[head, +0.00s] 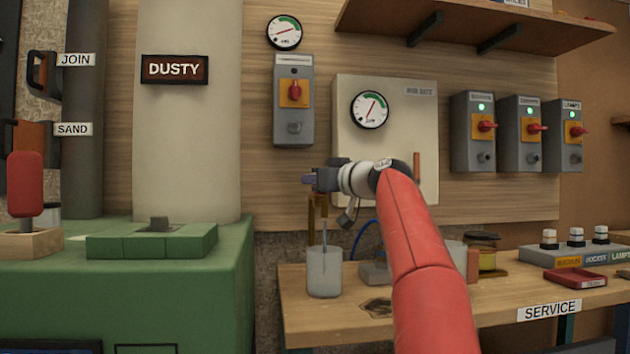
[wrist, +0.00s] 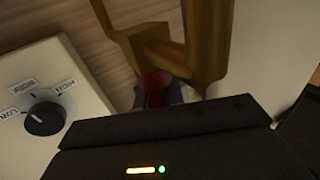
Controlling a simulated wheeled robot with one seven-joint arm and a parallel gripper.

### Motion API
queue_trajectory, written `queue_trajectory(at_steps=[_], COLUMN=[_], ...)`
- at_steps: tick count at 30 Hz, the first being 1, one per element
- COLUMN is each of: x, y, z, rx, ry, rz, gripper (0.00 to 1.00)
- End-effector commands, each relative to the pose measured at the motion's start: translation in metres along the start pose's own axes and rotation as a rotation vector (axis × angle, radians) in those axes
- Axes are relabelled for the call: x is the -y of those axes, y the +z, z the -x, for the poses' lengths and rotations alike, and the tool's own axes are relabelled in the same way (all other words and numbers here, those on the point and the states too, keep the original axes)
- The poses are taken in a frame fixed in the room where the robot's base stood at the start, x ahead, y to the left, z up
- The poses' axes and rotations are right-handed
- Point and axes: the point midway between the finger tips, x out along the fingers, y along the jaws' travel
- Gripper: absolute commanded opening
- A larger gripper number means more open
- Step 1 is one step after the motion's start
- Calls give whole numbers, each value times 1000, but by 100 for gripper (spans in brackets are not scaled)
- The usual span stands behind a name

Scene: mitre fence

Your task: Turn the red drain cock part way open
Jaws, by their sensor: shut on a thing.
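The red drain cock (wrist: 156,82) shows in the wrist view as a small dark red piece below the brass pipework (wrist: 208,45). My gripper (wrist: 165,97) is shut on it, and the jaws hide much of it. In the head view my gripper (head: 308,181) is at the top of the brass drain pipe (head: 311,215), and the cock is hidden there. A grey cup (head: 325,274) stands on the bench under the pipe. A thin pale line runs from the pipe down to the cup; I cannot tell surely whether it is liquid.
A grey cabinet with a gauge (head: 370,109) is on the wall behind my arm. In the wrist view a black dial (wrist: 45,118) with labels sits at the left. The wooden bench (head: 430,312) also holds a jar (head: 482,255) and a red tray (head: 575,281). A green machine (head: 200,290) stands left.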

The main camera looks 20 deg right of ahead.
Motion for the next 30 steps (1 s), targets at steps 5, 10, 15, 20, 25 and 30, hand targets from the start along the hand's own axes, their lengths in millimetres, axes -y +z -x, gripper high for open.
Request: queue_trajectory(at_steps=[5,10,15,20,25,30], x=[0,0,0,0,0,-1], y=[1,1,1,0,1,4], z=[0,0,0,0,2,24], rx=[2,2,2,1,0,0], ry=[-3,-2,-2,-2,-1,2], rz=[0,0,0,0,0,2], gripper=[0,0,30,32,32,32])
